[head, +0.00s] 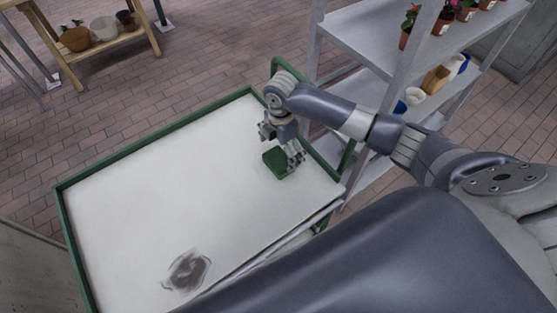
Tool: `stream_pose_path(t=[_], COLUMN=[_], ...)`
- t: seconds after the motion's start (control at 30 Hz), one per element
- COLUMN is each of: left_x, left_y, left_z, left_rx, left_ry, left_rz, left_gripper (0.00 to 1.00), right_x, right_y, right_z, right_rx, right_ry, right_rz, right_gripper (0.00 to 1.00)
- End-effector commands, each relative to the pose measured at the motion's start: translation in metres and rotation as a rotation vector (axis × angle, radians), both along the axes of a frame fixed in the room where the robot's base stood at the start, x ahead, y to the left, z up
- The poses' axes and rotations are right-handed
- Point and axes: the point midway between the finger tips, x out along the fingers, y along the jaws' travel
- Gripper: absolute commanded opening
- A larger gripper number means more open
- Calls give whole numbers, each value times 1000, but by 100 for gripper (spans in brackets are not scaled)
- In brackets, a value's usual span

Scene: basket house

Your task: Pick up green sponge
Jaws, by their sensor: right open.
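The green sponge (277,163) lies on the white top of a green-framed cart (170,180), near its right edge. My right gripper (290,164) is directly above and around the sponge, pointing down. Its fingers are open, with one finger reaching down at the sponge's right side. The fingers partly cover the sponge, and I cannot tell whether they touch it. My left gripper is not in view.
A dark smudge (186,271) marks the cart top near its front. A grey metal shelf (362,42) with potted plants stands close behind the right arm. A wooden bench (100,48) with pots is at the back left. Most of the cart top is clear.

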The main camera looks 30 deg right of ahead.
Motion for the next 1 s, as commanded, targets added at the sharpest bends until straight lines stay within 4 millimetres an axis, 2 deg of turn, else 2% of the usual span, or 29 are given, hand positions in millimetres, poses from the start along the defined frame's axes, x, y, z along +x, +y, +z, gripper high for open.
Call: stream_pose_path(t=[0.03,0.1,0.2,0.47,0.5,0.53,0.6,0.77,1.0], left_x=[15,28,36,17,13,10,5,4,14], left_y=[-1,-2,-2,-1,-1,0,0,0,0], left_z=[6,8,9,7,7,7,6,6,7], left_rx=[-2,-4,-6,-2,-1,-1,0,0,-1], left_ry=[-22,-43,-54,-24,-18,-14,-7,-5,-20], left_rz=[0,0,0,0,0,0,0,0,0], left_gripper=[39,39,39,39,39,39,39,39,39], right_x=[-3,-3,-2,-2,-2,-2,-2,-2,-2], right_y=[2,2,1,1,1,1,1,1,1], right_z=[-7,-18,-29,-33,-33,-33,-33,-33,-33], right_rx=[1,-1,0,0,0,0,0,0,-1], right_ry=[5,4,2,-1,-1,-1,-1,0,0], right_rz=[0,1,0,1,1,1,1,1,1], right_gripper=[100,100,100,100,98,91,86,71,70])
